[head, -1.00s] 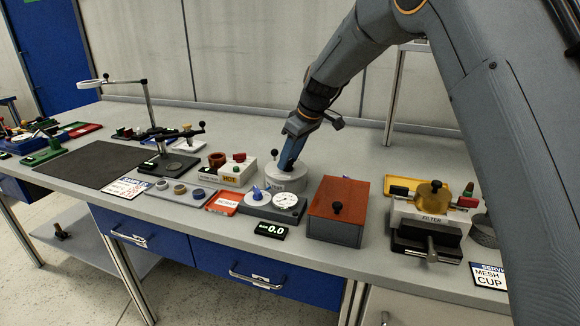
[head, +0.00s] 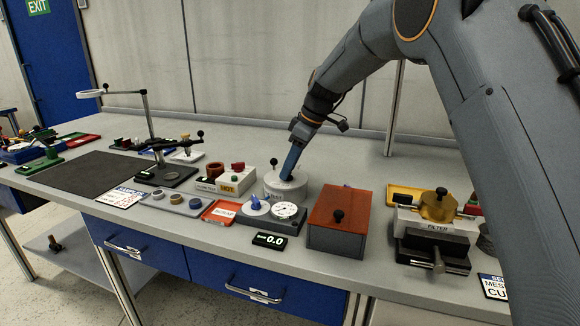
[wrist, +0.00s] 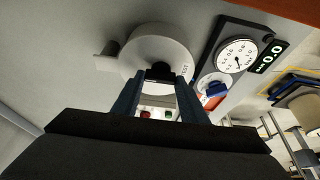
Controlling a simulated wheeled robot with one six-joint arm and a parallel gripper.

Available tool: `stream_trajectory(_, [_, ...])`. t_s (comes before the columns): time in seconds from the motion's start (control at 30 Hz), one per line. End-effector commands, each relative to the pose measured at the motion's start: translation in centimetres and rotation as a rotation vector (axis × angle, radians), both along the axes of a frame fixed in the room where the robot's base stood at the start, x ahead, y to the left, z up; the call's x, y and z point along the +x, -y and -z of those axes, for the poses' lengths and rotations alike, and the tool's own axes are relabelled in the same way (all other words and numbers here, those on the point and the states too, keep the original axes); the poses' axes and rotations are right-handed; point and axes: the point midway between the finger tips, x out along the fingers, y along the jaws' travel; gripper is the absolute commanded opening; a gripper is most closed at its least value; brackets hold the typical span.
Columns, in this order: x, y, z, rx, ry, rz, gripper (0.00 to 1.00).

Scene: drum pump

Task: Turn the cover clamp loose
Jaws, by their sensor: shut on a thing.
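A pale round drum (head: 291,191) stands on the bench behind the dial unit, and fills the top of the wrist view (wrist: 158,45). My gripper (head: 290,176) points down onto its top. In the wrist view, my gripper (wrist: 160,78) has its two blue fingers on either side of a small dark grip piece (wrist: 160,71) and is shut on it. I take this piece for the cover clamp; the fingers hide most of it. A black ball on a thin stem (head: 258,161) stands at the drum's left side.
A gauge unit (head: 284,211) with a blue knob stands in front of the drum. A red-topped box (head: 347,207) is close on the right, a white unit marked HOT (head: 229,187) on the left. The FILTER vise (head: 433,247) is farther right. The bench behind the drum looks clear.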

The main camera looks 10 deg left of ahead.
Motion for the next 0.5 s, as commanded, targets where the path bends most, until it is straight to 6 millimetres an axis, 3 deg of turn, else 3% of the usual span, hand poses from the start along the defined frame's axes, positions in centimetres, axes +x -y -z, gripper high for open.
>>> stream_trajectory(0.07, [0.05, -0.07, -0.08, 0.001, 0.002, 0.0, 0.17])
stream_trajectory(0.1, [0.04, -0.07, -0.08, 0.001, 0.002, 0.0, 0.46])
stream_trajectory(0.17, [0.04, -0.07, -0.06, 0.001, 0.002, 0.0, 0.56])
stream_trajectory(0.5, [0.03, 0.03, -0.22, 0.001, 0.002, 0.001, 0.58])
